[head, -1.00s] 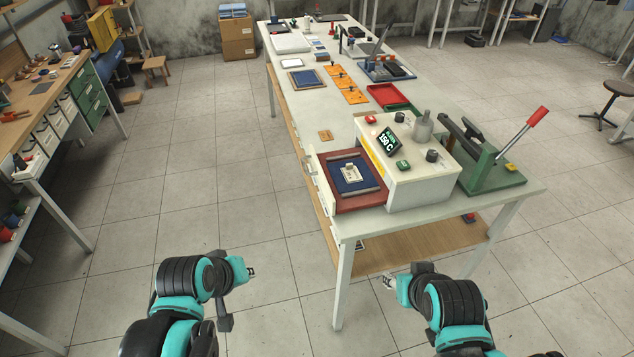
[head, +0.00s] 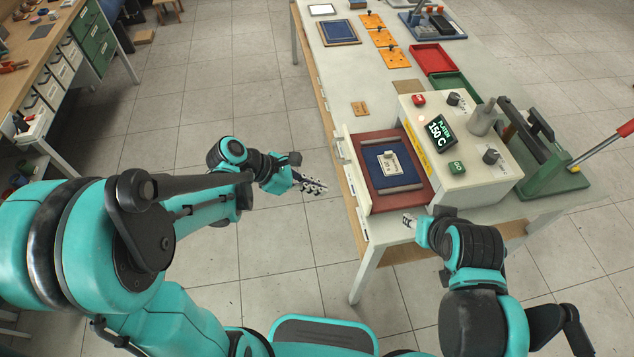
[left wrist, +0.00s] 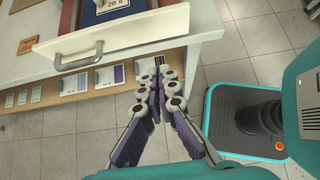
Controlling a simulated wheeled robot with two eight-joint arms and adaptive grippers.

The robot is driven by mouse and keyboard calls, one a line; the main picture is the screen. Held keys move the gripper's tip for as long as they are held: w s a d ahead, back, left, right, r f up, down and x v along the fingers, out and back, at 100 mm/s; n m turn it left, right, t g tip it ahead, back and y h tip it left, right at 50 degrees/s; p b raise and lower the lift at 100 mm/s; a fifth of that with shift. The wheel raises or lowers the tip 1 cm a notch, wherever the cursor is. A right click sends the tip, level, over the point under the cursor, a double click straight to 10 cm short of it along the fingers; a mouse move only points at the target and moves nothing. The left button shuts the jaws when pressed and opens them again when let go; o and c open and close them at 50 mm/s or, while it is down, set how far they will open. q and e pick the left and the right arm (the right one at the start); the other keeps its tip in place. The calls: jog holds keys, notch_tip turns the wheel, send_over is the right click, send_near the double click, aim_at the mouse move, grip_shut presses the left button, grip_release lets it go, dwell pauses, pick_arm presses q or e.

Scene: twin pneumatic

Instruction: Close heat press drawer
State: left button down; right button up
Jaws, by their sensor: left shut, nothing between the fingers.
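The heat press (head: 455,150) is a white box with a green display on the near end of the bench. Its drawer (head: 372,162) is pulled out to the left, with a red tray holding a blue pad and a small white block. In the left wrist view the drawer front (left wrist: 110,32) shows with a grey handle (left wrist: 78,62). My left gripper (head: 318,187) is shut and empty, left of the drawer front and apart from it. It also shows in the left wrist view (left wrist: 160,88), below the handle. My right gripper (head: 408,221) is near the bench's front edge; its fingers are too small to read.
A green lever press (head: 545,160) stands right of the heat press. Red (head: 432,58) and green trays and orange plates (head: 382,38) lie farther back on the bench (head: 340,75). A lower shelf with cards sits under the bench edge. The floor left of the bench is clear.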

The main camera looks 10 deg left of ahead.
aim_at(418, 185)
pick_arm(q)
jog(key=x, duration=0.3)
jog(key=r+b+x, duration=0.1)
jog(key=x, duration=0.2)
jog(key=d+b+x, duration=0.1)
jog(key=x, duration=0.2)
jog(key=shift+w+r, duration=0.2)
jog(key=shift+r, duration=0.05)
jog(key=shift+w+d+b, duration=0.2)
jog(key=shift+d+b, duration=0.1)
jog(key=shift+d, duration=0.15)
jog(key=shift+d, duration=0.1)
jog(key=w+d, duration=0.1)
jog(key=d, duration=0.4)
jog(key=w+d, duration=0.2)
jog(key=d, duration=0.3)
jog(key=w+d+b, duration=0.1)
jog(key=w+d, duration=0.1)
jog(key=d, duration=0.3)
jog(key=shift+d, duration=0.3)
jog(key=shift+w+d, duration=0.1)
jog(key=shift+d, duration=0.1)
jog(key=shift+r, duration=0.1)
jog(key=shift+d, duration=0.1)
